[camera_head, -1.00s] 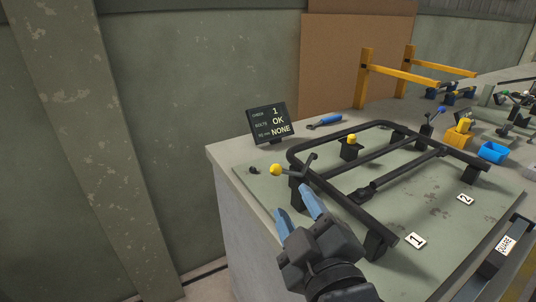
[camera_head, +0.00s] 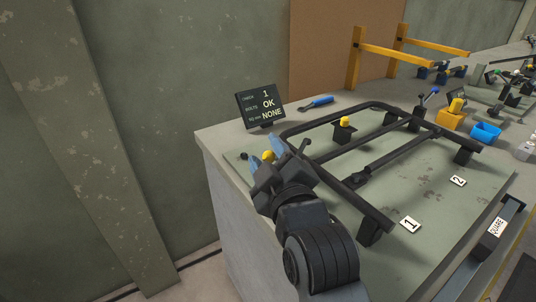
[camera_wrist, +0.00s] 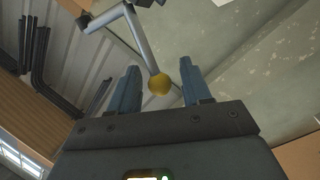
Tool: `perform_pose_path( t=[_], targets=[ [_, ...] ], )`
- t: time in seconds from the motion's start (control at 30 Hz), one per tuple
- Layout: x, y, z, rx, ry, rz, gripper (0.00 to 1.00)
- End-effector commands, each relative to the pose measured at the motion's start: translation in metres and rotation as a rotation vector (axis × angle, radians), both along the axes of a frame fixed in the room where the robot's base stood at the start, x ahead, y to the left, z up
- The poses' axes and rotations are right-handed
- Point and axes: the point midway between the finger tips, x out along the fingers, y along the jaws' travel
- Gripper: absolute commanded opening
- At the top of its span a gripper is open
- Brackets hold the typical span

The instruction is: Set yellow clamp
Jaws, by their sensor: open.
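The yellow clamp has a bent grey lever (camera_wrist: 140,42) that ends in a yellow ball knob (camera_wrist: 160,84). In the head view the knob (camera_head: 268,155) is at the near left corner of the black frame, partly hidden by my gripper (camera_head: 264,150). In the wrist view my gripper (camera_wrist: 159,68) is open, with the knob between its two blue fingers. Gaps show on both sides of the knob there, so the fingers look apart from it.
The black tube frame (camera_head: 350,186) lies on the green fixture plate. A second yellow knob (camera_head: 345,122) stands on a black block inside it. A blue-handled tool (camera_head: 317,102) lies behind the frame; blue (camera_head: 486,132) and yellow (camera_head: 450,121) holders stand right.

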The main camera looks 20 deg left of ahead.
Motion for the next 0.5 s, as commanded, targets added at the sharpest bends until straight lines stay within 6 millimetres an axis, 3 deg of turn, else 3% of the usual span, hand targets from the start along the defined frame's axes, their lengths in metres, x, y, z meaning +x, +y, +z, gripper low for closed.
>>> perform_pose_path(
  t=[0.17, 0.5],
  targets=[
    [-0.0002, 0.0001, 0.0000, 0.000, 0.000, 0.000, 0.47],
    [-0.0004, 0.0000, 0.0001, 0.000, 0.000, 0.000, 0.15]
  ],
)
